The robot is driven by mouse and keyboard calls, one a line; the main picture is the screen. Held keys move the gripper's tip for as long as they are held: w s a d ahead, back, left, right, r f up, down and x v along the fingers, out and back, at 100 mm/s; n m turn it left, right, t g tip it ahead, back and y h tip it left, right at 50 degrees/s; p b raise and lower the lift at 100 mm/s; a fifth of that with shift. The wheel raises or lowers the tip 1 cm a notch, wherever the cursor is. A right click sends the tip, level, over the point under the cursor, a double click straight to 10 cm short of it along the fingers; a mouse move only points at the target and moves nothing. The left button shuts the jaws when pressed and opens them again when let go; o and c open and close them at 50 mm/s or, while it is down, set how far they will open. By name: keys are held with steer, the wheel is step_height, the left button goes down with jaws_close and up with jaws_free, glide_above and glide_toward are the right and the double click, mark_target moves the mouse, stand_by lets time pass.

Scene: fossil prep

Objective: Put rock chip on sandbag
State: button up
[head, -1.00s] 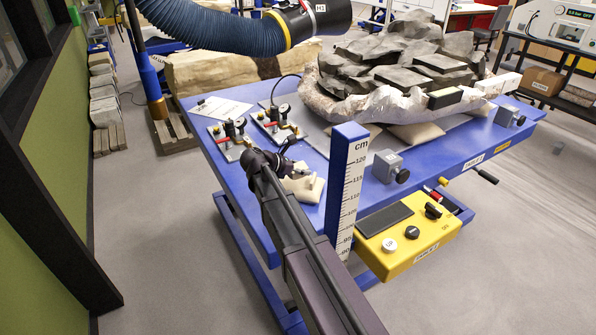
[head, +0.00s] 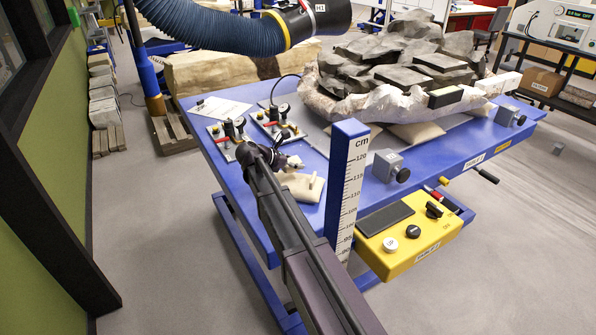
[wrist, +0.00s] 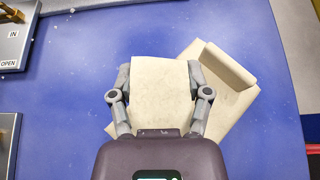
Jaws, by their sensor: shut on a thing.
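My gripper (wrist: 160,85) is shut on a pale, speckled, flat-faced piece, which I take to be the rock chip (wrist: 160,75). One finger is on each side of it. The beige sandbag (wrist: 222,100) lies on the blue table to the right in the wrist view, partly hidden behind the held chip and the right finger. A raised, roll-like ridge shows along its upper right edge. In the head view the sandbag (head: 302,187) lies just in front of my gripper (head: 292,163). I cannot tell the gap between chip and sandbag.
The blue table (head: 225,165) carries gauge fittings (head: 232,132) at left and a large dark rock (head: 395,65) in a white jacket behind. A cm scale post (head: 347,180) stands right of the sandbag. A blue hose (head: 215,25) hangs above. Bare table lies left of the gripper.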

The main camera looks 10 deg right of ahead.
mark_target(295, 169)
steer(key=shift+f+b, duration=1.05)
steer(key=shift+f, duration=0.35)
steer(key=shift+f, duration=0.1)
steer(key=o, duration=1.3)
steer(key=shift+c, duration=0.2)
steer(key=shift+r, duration=0.2)
steer(key=shift+s+a+r, duration=0.1)
steer(key=shift+a+r, duration=0.05)
steer(key=p+v, duration=0.5)
steer(key=v, duration=0.5)
steer(key=shift+a+r, duration=0.15)
steer(key=shift+a, duration=0.05)
steer(key=shift+s+a+r+p, duration=0.15)
steer(key=shift+s+a+p, duration=0.1)
steer(key=shift+a+p, duration=0.25)
